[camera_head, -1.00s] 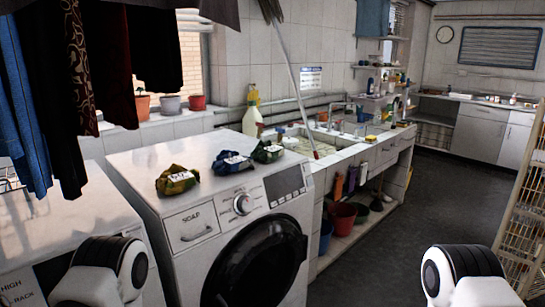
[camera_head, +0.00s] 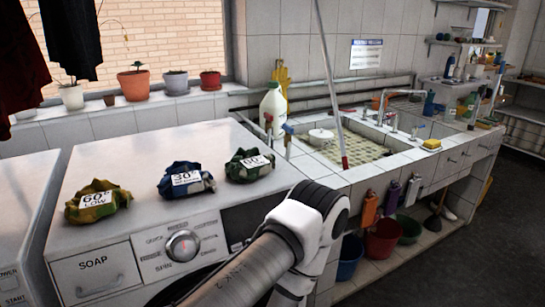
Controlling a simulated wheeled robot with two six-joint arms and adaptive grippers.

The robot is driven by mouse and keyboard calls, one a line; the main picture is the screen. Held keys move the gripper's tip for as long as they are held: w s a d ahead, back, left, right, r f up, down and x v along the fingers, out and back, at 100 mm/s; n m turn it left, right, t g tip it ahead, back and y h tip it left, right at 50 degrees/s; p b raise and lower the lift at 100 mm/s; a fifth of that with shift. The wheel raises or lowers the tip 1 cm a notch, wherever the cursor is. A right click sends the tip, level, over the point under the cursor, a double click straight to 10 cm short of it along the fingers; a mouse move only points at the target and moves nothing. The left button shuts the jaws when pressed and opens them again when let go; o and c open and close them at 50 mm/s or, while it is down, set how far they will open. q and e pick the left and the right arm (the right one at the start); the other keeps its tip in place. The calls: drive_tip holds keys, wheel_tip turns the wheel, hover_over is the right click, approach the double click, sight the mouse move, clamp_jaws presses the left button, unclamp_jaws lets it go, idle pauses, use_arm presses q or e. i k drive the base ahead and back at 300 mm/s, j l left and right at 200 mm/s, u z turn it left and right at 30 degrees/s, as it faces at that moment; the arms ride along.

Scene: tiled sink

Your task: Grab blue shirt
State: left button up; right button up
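A crumpled blue and dark-patterned cloth bundle (camera_head: 185,190), the blue shirt, lies on top of the white washing machine (camera_head: 155,145). It has a white "30°" label. A yellow-green bundle (camera_head: 98,210) labelled "60° LOW" lies to its left. A dark green bundle (camera_head: 250,175) labelled "60°" lies to its right. The three lie apart. One of my arms reaches up from the bottom middle, in front of the machine. Neither gripper's fingers show, and nothing is seen touching the bundles.
A tiled sink (camera_head: 400,150) with a white bottle (camera_head: 273,105) beside it stands to the right. A stick (camera_head: 328,85) leans into the sink. Flower pots (camera_head: 133,84) line the sill behind. Dark clothes (camera_head: 75,45) hang at upper left. The machine top behind the bundles is clear.

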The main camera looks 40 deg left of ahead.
sight(183, 177)
drive_tip(key=i+u, duration=0.45)
drive_tip(key=i+l+u, duration=0.25)
drive_tip(key=u, duration=0.25)
drive_tip(key=i+l+u, duration=0.45)
drive_tip(key=k+j, duration=0.1)
